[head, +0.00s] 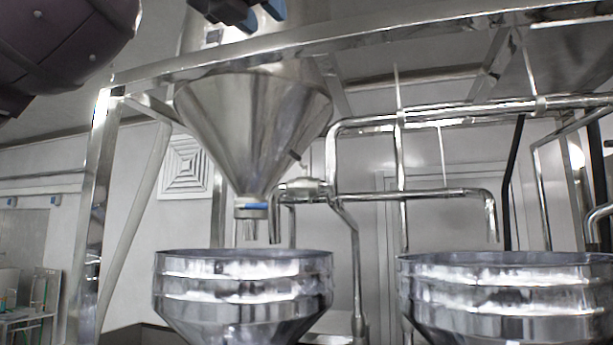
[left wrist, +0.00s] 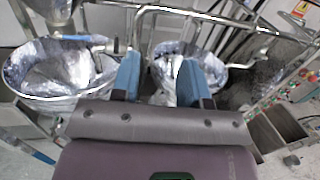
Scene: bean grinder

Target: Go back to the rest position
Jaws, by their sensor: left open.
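My left gripper (head: 247,12) is at the top of the head view, in front of the upper part of a steel hopper (head: 250,115). Only part of it shows there, with blue finger pads. In the left wrist view its two blue fingers (left wrist: 165,82) stand apart with nothing between them. Its dark purple arm (head: 65,40) fills the top left of the head view. My right gripper is in neither view.
Two shiny steel funnels stand low, one at centre left (head: 243,268) and one at right (head: 510,275). A blue-handled valve (head: 252,207) sits under the hopper. Steel frame bars (head: 350,42) cross close to my left gripper. A control panel (left wrist: 300,85) is at right in the wrist view.

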